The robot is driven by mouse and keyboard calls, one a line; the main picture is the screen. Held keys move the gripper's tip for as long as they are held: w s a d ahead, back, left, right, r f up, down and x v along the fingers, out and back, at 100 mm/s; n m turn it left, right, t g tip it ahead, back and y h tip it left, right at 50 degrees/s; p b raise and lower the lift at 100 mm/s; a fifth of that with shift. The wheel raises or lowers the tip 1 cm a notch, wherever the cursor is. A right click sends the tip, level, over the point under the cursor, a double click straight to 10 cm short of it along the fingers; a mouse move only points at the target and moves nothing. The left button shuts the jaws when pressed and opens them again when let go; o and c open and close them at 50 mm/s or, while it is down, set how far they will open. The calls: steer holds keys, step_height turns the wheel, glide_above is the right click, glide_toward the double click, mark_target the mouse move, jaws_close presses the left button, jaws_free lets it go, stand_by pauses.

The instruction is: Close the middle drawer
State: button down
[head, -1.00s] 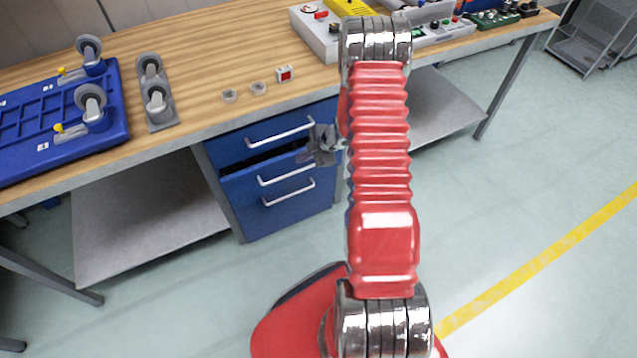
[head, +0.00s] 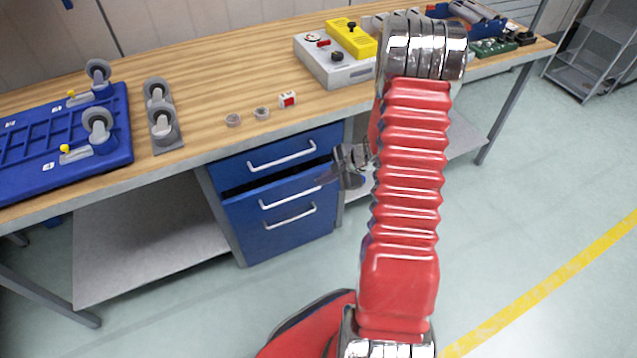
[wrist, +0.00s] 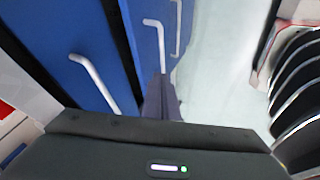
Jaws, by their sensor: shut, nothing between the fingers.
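The blue drawer cabinet under the bench has a top drawer (head: 258,148), a middle drawer (head: 245,212) and a bottom drawer, each with a pale bar handle. The middle drawer stands a little out, with a dark gap between its upper edge and the top drawer. My gripper (head: 325,180) is shut and empty near the right end of the middle drawer's front. In the wrist view, its dark fingers (wrist: 160,100) appear by the lower end of the middle drawer's handle (wrist: 156,40). I cannot tell whether they touch the drawer.
The wooden bench top (head: 210,75) overhangs the drawers. It carries a blue tray with casters (head: 60,145), a grey caster plate (head: 162,120), small rings, a red-and-white block (head: 288,100) and a control box (head: 335,65). Grey shelves lie either side of the cabinet. The floor in front is clear.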

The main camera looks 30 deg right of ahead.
steer(key=shift+r, duration=0.1)
stand_by(0.3)
steer(key=w+d+r+m+t+h, duration=0.1)
steer(key=w+r+m+h, duration=0.2)
steer(key=r, duration=0.8)
steer(key=w+r+m+t+h, duration=0.1)
steer(key=w+r+m+h, duration=0.2)
steer(key=r, duration=0.7)
steer(key=s+a+r+m+h, duration=0.3)
steer(key=s+a+r+m, duration=0.15)
steer(key=s+r, duration=0.5)
steer(key=s+a+r+m+g+y, duration=0.1)
steer(key=s+a+r+m+y, duration=0.1)
steer(key=s+a, duration=0.7)
steer(key=s+a+r+m+g+y, duration=0.1)
steer(key=s+a+r+m+y, duration=0.1)
steer(key=s+a, duration=0.7)
steer(key=shift+s+a+r+m+g+y, duration=0.3)
steer(key=shift+a+m+y, duration=0.2)
steer(key=shift+a, duration=0.5)
steer(key=shift+s, duration=0.1)
